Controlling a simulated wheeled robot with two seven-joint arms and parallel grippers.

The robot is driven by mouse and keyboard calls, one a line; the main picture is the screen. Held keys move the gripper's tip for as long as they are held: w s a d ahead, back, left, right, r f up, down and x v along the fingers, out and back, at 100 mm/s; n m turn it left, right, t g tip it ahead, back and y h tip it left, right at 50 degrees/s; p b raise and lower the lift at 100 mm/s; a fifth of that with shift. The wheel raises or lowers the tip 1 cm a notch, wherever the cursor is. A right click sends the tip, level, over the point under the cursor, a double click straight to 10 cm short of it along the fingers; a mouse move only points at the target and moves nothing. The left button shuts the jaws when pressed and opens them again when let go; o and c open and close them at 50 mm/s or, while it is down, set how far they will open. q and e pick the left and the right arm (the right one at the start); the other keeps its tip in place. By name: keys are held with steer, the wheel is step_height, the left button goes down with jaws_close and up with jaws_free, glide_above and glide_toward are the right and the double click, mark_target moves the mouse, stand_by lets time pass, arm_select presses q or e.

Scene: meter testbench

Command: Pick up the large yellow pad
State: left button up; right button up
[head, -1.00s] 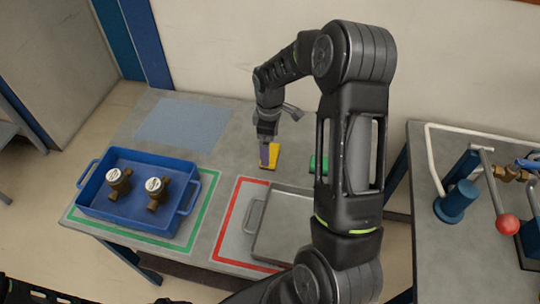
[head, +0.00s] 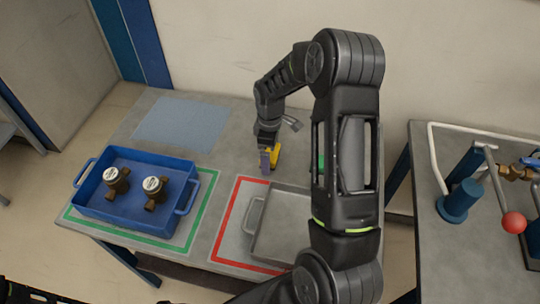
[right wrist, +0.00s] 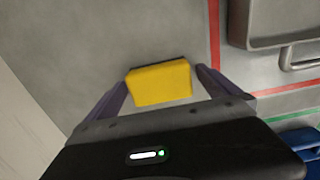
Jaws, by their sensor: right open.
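The yellow pad (head: 275,155) lies on the grey table, partly hidden behind my right gripper (head: 266,160) in the head view. In the right wrist view the pad (right wrist: 160,83) is a yellow block with a dark far edge. The gripper is open and holds nothing. Whether a finger touches the pad cannot be told. My left gripper is out of view.
A green item (head: 322,161) shows through my right arm. A metal tray (head: 290,252) in a red outline stands in front. A blue crate (head: 100,207) with two brass meters is at left. A blue-grey mat (head: 180,124) lies flat behind it.

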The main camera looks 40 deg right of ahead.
steer(key=shift+c, duration=0.3)
steer(key=c, duration=1.3)
steer(key=shift+r+p, duration=0.35)
steer(key=shift+r, duration=0.15)
step_height(320, 180, up, 9)
steer(key=shift+r+p, duration=0.1)
steer(key=shift+p, duration=0.6)
